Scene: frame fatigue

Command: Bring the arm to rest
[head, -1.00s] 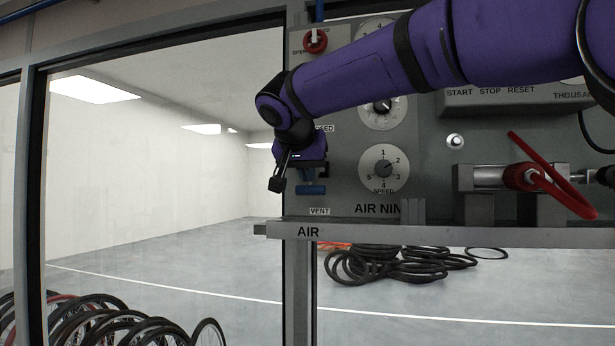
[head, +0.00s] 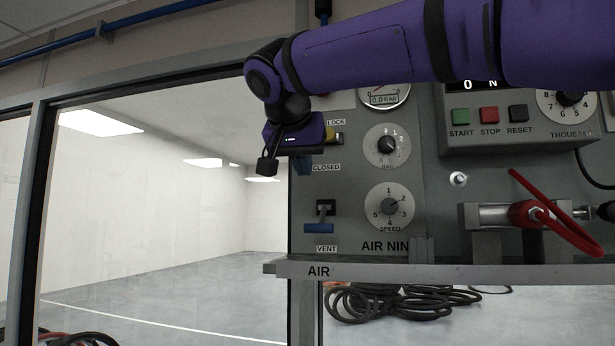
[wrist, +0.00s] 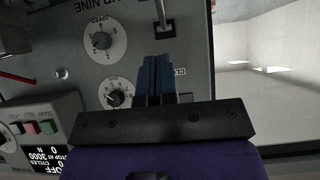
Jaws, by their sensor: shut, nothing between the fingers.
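My gripper (head: 267,165) is at the end of my purple arm in the head view. It is shut and empty, its dark fingers pointing down, left of the panel's edge in the picture. Its black body (wrist: 150,124) crosses the lower wrist view. A blue shape (wrist: 156,78) stands above the gripper body in the wrist view. The vent lever with its blue handle (head: 318,228) is below and clear of the gripper.
The grey panel (head: 345,195) carries a pressure dial (head: 387,145), a speed dial (head: 390,206) and a yellow knob partly behind the gripper. A control box (head: 520,130) and a cylinder with a red hose (head: 545,190) are to the right. A ledge (head: 430,270) juts out below.

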